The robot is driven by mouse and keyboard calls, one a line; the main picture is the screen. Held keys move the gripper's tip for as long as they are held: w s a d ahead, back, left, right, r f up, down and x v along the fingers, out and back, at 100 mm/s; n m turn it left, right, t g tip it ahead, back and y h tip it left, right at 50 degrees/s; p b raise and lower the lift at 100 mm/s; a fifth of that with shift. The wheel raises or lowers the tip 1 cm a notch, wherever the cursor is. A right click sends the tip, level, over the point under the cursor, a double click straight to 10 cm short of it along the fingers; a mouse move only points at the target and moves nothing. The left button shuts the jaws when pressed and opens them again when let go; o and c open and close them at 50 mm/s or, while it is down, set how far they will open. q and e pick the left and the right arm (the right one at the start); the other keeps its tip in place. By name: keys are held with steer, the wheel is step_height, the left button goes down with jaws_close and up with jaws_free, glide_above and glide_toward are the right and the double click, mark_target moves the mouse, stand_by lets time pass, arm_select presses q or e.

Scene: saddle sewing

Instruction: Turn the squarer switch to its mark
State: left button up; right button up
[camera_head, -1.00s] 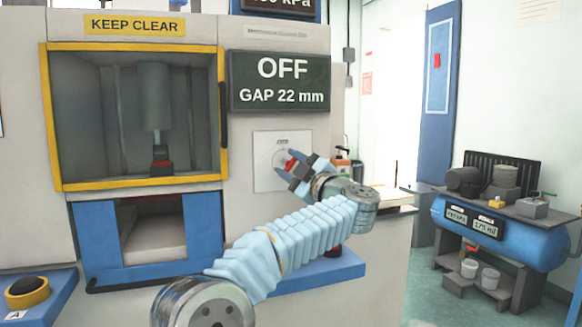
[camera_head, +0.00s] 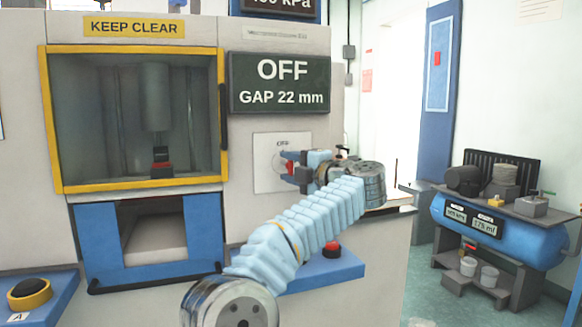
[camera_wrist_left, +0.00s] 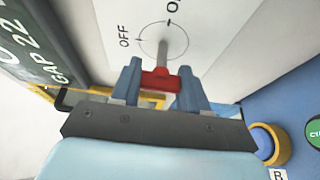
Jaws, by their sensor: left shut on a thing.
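The squarer switch has a red handle (camera_wrist_left: 160,82) and a grey shaft (camera_wrist_left: 163,48) in front of a circle on a white plate (camera_wrist_left: 215,22). The circle has an OFF mark on its left and another mark, its label cut off, at the upper right. My left gripper (camera_wrist_left: 158,78) is shut on the red handle, one blue finger on each side. In the head view the left gripper (camera_head: 284,168) reaches the switch plate (camera_head: 264,183) from the right and partly covers it. The display (camera_head: 279,83) above reads OFF and GAP 22 mm. My right gripper is not in view.
A yellow-framed window (camera_head: 52,120) of the machine is left of the switch. A red button (camera_head: 332,249) on a blue ledge sits below my left arm. A blue compressor (camera_head: 540,246) stands far right, with open floor before it.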

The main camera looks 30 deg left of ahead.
arm_select(q)
steer(key=shift+f, duration=0.1)
stand_by(0.4)
steer(key=o, duration=1.1)
steer(key=shift+c, duration=0.2)
steer(key=b+v, duration=0.1)
steer(key=v, duration=1.2)
steer(key=shift+d, duration=0.35)
steer(key=shift+s, duration=0.15)
